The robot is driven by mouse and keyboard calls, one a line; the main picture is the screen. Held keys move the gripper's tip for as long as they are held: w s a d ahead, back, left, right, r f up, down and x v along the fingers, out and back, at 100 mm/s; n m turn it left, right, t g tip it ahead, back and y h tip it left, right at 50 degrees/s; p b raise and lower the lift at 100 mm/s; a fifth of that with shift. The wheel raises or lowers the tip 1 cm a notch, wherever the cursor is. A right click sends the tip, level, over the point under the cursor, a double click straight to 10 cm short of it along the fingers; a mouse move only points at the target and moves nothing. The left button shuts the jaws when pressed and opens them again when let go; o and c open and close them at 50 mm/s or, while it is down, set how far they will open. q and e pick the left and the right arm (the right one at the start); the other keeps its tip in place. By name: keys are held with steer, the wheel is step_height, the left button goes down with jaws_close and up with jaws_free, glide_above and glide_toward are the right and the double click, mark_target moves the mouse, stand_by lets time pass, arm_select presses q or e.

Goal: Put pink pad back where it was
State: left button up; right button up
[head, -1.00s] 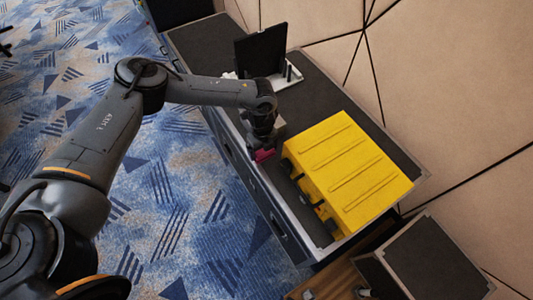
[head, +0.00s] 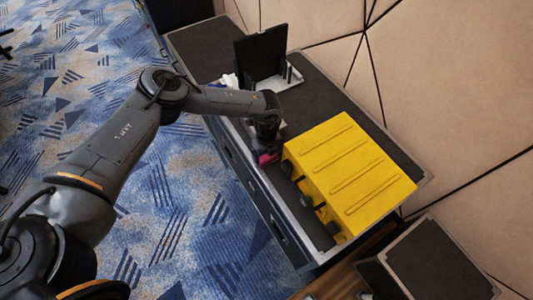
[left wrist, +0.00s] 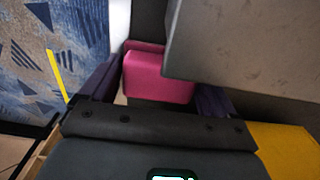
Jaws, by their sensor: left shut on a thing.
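The pink pad (left wrist: 158,78) sits between the two fingers of my left gripper (left wrist: 150,92) in the left wrist view. In the head view, the left gripper (head: 266,152) is over the front edge of the dark-topped cabinet, just left of the yellow case, and the pad (head: 267,159) shows as a small pink patch below it. The gripper is shut on the pad. A grey surface covers the pad's upper right part in the left wrist view. I cannot tell whether the pad touches the cabinet. My right gripper is not in view.
The yellow case (head: 350,175) stands on the cabinet (head: 318,98), close to the gripper. A black upright panel (head: 260,58) on a white base (head: 288,76) stands behind. White items lie left of it. A dark box (head: 430,262) is at lower right. Bare cabinet top shows at upper left.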

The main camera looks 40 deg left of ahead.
arm_select(q)
steer(key=shift+f, duration=0.1)
steer(key=o, duration=0.8)
steer(key=shift+r, duration=0.3)
step_height(320, 180, up, 12)
steer(key=shift+f+p, duration=0.2)
steer(key=shift+p, duration=0.9)
